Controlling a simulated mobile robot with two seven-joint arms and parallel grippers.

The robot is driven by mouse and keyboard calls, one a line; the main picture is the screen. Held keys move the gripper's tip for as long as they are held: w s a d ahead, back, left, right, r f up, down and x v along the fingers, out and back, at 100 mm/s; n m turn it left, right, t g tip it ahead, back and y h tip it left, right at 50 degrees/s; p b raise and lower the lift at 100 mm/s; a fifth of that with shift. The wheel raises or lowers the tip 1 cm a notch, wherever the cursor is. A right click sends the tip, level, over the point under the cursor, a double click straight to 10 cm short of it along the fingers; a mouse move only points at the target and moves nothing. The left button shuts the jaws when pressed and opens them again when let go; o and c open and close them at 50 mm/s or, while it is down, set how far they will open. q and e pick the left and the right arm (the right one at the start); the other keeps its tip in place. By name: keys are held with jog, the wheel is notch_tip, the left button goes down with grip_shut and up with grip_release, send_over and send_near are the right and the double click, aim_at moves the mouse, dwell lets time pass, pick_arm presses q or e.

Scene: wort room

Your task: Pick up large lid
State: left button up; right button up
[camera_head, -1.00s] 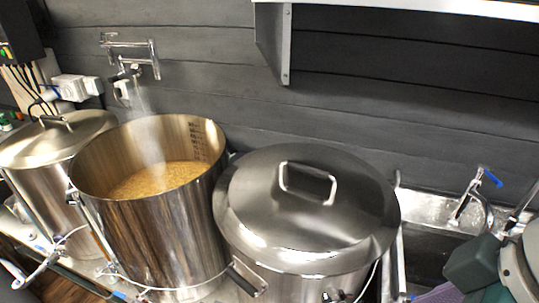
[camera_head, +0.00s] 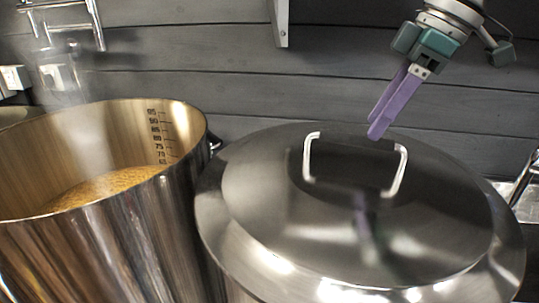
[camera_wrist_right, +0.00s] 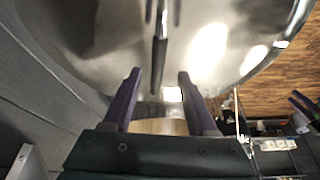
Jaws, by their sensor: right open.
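The large lid (camera_head: 270,195) is a round, shiny steel cover lying on a pot, with a raised square loop handle (camera_head: 308,160) on top. My right gripper (camera_head: 376,131), with purple fingers, is above the back of the lid, just behind the handle. In the wrist view the lid (camera_wrist_right: 205,45) fills the top, and the handle (camera_wrist_right: 161,50) lines up with the gap between the open fingers (camera_wrist_right: 160,73). No contact with the handle is clear.
An open steel kettle (camera_head: 110,250) of steaming grain stands close left of the lidded pot. A wall tap (camera_head: 65,25) is above it. A dark plank wall (camera_head: 190,60) runs behind, with a shelf bracket (camera_head: 281,22). A sink tap (camera_head: 525,180) is at the right.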

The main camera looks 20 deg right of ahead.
aim_at(358, 139)
jog(key=x, duration=0.1)
jog(key=p+x, duration=0.1)
jog(key=x, duration=0.3)
jog(key=shift+w+a, duration=0.25)
jog(key=shift+w, duration=0.15)
jog(key=shift+a+f, duration=0.1)
jog(key=shift+f, duration=0.25)
jog(key=shift+w+f, duration=0.1)
jog(key=shift+f, duration=0.1)
jog(key=c, duration=0.9)
grip_shut()
jog(key=shift+r, duration=0.1)
